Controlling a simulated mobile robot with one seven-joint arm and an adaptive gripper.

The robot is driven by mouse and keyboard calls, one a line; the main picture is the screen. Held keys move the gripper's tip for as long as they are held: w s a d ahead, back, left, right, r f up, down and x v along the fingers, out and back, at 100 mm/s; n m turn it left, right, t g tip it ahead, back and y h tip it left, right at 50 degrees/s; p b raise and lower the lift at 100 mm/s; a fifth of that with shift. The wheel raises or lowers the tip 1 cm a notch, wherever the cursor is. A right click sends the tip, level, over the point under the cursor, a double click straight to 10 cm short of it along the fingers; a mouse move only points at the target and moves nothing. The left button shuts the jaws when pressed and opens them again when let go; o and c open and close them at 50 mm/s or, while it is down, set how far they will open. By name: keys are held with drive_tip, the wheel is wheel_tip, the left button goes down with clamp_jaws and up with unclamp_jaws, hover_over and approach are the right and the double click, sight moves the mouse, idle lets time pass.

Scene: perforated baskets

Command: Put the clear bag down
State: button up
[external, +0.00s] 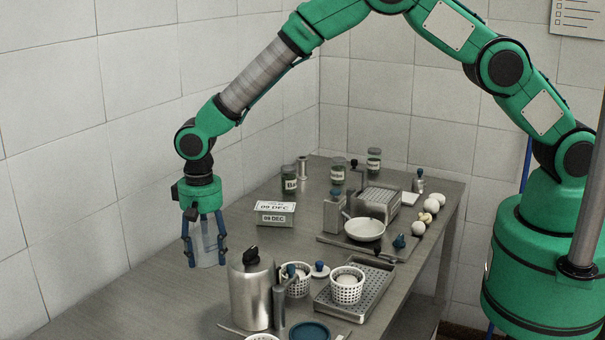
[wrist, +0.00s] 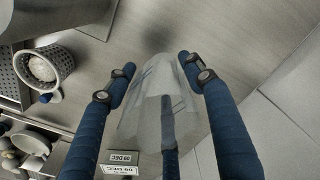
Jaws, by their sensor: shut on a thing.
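The clear bag (external: 208,243) is a see-through, pale upright shape at the left of the table in the external view. My gripper (external: 205,252) points straight down with its blue fingers around the bag, shut on it. In the wrist view the bag (wrist: 150,118) lies between the blue fingers of my gripper (wrist: 157,66), with one more finger showing through or against it. The bag's lower end is at or just above the tabletop; I cannot tell whether it touches.
A metal canister (external: 251,293) stands just right of the bag, with white perforated baskets (external: 347,287) beyond it. A date-labelled box (external: 275,214) sits farther back. The tiled wall (external: 60,200) is close on the left. Bare tabletop (external: 150,290) lies around the bag.

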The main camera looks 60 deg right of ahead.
drive_tip(key=s+d, duration=0.3)
drive_tip(key=d, duration=0.2)
drive_tip(key=s+d+f, duration=0.1)
drive_tip(key=s+d, duration=0.3)
drive_tip(key=d, duration=0.1)
drive_tip(key=s+d+f, duration=0.1)
drive_tip(key=s+d, duration=0.3)
drive_tip(key=d, duration=0.1)
drive_tip(key=shift+d+f+b, duration=0.15)
drive_tip(key=shift+b, duration=0.15)
drive_tip(key=shift+w, duration=0.1)
hover_over(221, 266)
drive_tip(key=shift+w+d+f, duration=0.1)
drive_tip(key=shift+f, duration=0.65)
drive_tip(key=shift+f, duration=0.1)
drive_tip(key=shift+f, duration=1.7)
drive_tip(key=shift+f, duration=0.1)
